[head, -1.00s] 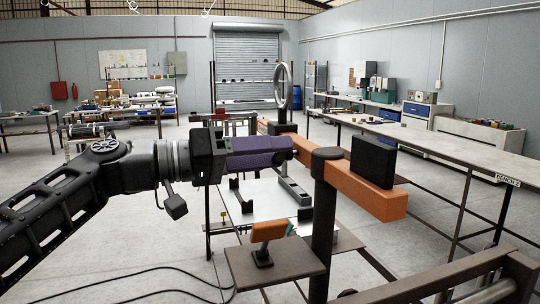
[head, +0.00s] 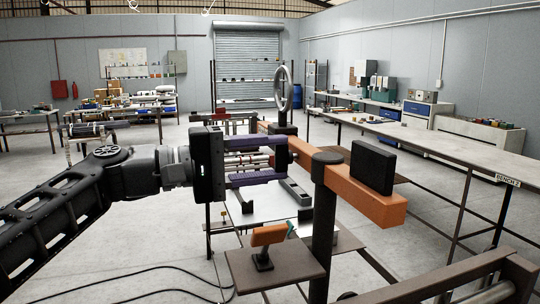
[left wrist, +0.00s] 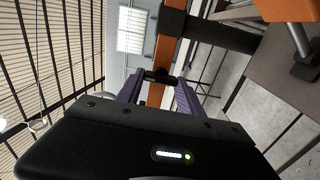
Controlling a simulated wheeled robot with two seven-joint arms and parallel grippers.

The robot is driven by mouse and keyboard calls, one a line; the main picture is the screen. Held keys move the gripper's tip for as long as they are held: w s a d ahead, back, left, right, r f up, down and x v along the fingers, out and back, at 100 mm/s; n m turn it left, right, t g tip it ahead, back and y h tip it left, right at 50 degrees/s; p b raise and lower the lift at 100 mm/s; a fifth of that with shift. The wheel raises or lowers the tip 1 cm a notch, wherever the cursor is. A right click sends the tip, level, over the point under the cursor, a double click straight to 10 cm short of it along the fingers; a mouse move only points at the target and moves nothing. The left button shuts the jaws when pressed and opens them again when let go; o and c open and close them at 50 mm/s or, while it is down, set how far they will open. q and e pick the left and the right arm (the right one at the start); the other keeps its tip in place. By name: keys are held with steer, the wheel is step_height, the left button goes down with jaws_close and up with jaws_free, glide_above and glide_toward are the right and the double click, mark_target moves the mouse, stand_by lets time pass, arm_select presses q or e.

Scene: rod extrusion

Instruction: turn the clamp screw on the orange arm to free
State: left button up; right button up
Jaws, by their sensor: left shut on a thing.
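The orange arm (head: 365,195) runs from the right foreground back toward the left, carried by a dark post (head: 323,235). It also shows in the left wrist view (left wrist: 168,45). My left gripper (head: 289,159) comes in from the left, its two purple fingers one above the other, tips at the arm's side. In the left wrist view, the fingertips (left wrist: 160,79) close on a small dark clamp screw (left wrist: 158,75) against the orange arm. The screw is mostly hidden by the fingers, so its turn angle cannot be told. My right gripper is not in view.
A black block (head: 373,167) stands on the arm. A handwheel (head: 284,88) rises behind my left gripper. An orange-topped piece (head: 268,235) stands on a brown plate (head: 275,268) below. A long bench (head: 440,145) is at the right. Open floor lies at the left.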

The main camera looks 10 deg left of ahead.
arm_select(q)
steer(key=shift+f, duration=0.1)
stand_by(0.4)
steer(key=o, duration=1.4)
steer(key=shift+b+v, duration=0.75)
steer(key=shift+v, duration=3.2)
